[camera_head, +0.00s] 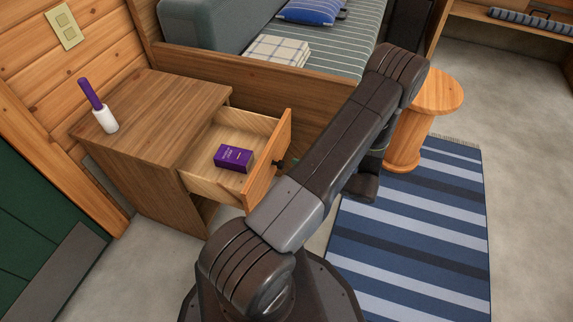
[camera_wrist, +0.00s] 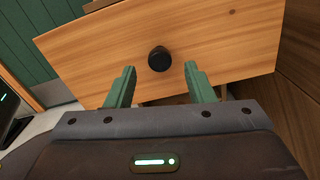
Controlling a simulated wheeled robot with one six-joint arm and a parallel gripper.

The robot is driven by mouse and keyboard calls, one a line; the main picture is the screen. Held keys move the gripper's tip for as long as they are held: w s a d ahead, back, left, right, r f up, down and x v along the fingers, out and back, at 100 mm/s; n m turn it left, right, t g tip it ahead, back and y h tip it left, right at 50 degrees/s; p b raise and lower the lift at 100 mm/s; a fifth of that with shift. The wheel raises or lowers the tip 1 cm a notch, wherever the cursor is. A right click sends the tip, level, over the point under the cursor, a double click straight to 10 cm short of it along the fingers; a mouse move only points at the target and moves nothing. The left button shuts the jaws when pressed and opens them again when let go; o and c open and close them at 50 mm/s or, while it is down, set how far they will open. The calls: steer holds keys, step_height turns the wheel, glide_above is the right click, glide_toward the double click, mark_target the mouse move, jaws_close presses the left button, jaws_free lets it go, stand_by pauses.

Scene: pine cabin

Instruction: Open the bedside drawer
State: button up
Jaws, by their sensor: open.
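The bedside cabinet (camera_head: 150,165) stands at the left in the head view, and its drawer (camera_head: 262,165) is pulled well out. A small purple box (camera_head: 234,158) lies inside the drawer. In the wrist view the drawer front (camera_wrist: 225,45) fills the upper part, with a round black knob (camera_wrist: 159,59) in its middle. My gripper (camera_wrist: 160,78) is open. Its two green fingers point toward the drawer front, one to each side below the knob, and hold nothing. Whether they touch the front cannot be told. In the head view my arm hides the gripper.
A purple-and-white bottle-like object (camera_head: 101,112) stands on the cabinet top. The bed (camera_head: 330,50) is behind the drawer. A round wooden stool (camera_head: 433,92) stands to the right of my arm. A striped rug (camera_head: 420,230) covers the floor at the right.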

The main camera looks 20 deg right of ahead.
mark_target(283, 166)
steer(key=p+v, duration=0.1)
steer(key=v, duration=0.8)
steer(key=shift+s+d, duration=0.2)
steer(key=shift+d, duration=0.05)
steer(key=b+x, duration=0.2)
steer(key=x, duration=1.1)
steer(key=shift+x, duration=0.75)
steer(key=shift+r, duration=0.1)
